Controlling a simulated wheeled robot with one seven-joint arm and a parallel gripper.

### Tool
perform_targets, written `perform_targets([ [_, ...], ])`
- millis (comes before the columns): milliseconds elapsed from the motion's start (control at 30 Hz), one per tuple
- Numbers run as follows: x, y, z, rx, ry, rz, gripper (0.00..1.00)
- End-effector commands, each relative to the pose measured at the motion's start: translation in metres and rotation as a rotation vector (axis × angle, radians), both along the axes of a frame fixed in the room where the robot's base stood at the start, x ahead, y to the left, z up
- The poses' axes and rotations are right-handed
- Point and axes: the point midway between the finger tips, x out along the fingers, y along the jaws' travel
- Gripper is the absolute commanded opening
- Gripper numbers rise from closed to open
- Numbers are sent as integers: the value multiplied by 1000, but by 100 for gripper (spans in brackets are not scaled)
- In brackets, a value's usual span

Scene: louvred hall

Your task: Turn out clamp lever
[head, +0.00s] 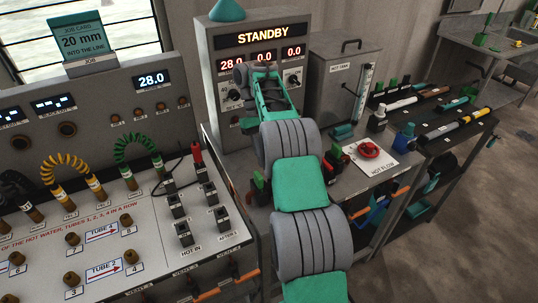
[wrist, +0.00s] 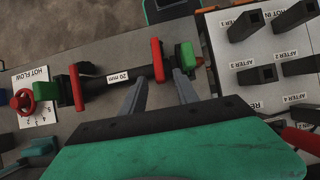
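A dark tube section labelled 20 mm (wrist: 118,78) lies across the bench in the wrist view. A red lever-like piece (wrist: 158,60) stands at its right end, with a green block (wrist: 187,56) beyond. Another red piece (wrist: 77,87) and green block (wrist: 46,92) are at its left end. I cannot tell which red piece is the clamp lever. My gripper (wrist: 160,80) is open; its two grey fingers are apart and point toward the right red piece, with nothing seen held. In the head view my arm covers the gripper and most of the tube; red and green parts (head: 258,181) show beside it.
A red handwheel (head: 369,149) sits on the HOT FLOW plate. The STANDBY cabinet (head: 252,75) stands behind my arm. The hot tank (head: 340,82) is to its right. A panel with several black valve handles (head: 184,233) is at left. Dark tools (head: 455,122) lie at right.

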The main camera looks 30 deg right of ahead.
Motion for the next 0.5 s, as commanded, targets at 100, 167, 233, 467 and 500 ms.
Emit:
perform_targets([
  [100,10,0,30,0,1,0,36],
  [167,14,0,36,1,2,1,36],
  [233,18,0,41,1,1,1,36],
  [467,24,-1,45,0,1,0,36],
  [500,24,-1,44,0,1,0,36],
])
